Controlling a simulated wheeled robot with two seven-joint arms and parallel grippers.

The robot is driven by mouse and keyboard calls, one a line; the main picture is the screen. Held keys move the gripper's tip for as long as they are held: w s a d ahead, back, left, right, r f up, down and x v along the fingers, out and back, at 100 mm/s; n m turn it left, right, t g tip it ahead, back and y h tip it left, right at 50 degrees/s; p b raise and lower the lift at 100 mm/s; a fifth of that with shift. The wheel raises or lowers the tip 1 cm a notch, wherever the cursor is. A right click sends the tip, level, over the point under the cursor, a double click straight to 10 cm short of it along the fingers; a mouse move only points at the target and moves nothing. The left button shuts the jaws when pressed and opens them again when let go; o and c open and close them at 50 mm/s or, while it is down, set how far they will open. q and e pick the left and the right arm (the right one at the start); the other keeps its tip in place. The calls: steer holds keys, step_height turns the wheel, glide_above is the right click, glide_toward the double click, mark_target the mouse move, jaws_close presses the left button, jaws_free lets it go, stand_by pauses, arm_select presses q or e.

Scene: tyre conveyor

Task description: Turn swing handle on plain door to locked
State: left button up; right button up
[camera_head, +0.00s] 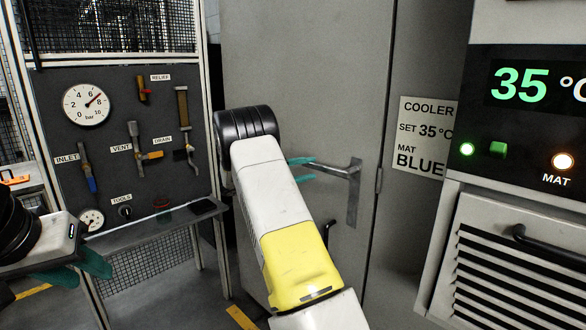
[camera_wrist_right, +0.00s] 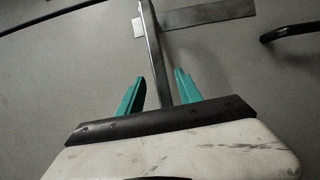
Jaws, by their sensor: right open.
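The plain door (camera_head: 300,60) is a tall grey panel in the middle of the head view. Its metal swing handle (camera_head: 338,170) has a lever pointing left, roughly level, from an upright plate (camera_head: 353,200). My right gripper (camera_head: 303,170) is at the lever's free end with its teal fingers apart. In the right wrist view, the lever (camera_wrist_right: 154,55) runs between the open fingers of the right gripper (camera_wrist_right: 160,78), with gaps visible on both sides. The plate (camera_wrist_right: 210,22) lies beyond. My left gripper (camera_head: 85,270) is at the lower left, away from the door; its finger gap is unclear.
A gauge and valve panel (camera_head: 115,110) with a narrow shelf (camera_head: 150,228) stands left of the door. A cooler cabinet (camera_head: 510,210) with a black bar handle (camera_head: 550,245) stands right. A small black handle (camera_head: 327,236) sits below the swing handle.

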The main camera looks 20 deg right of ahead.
mark_target(316, 167)
steer(key=shift+d, duration=1.9)
jaws_close()
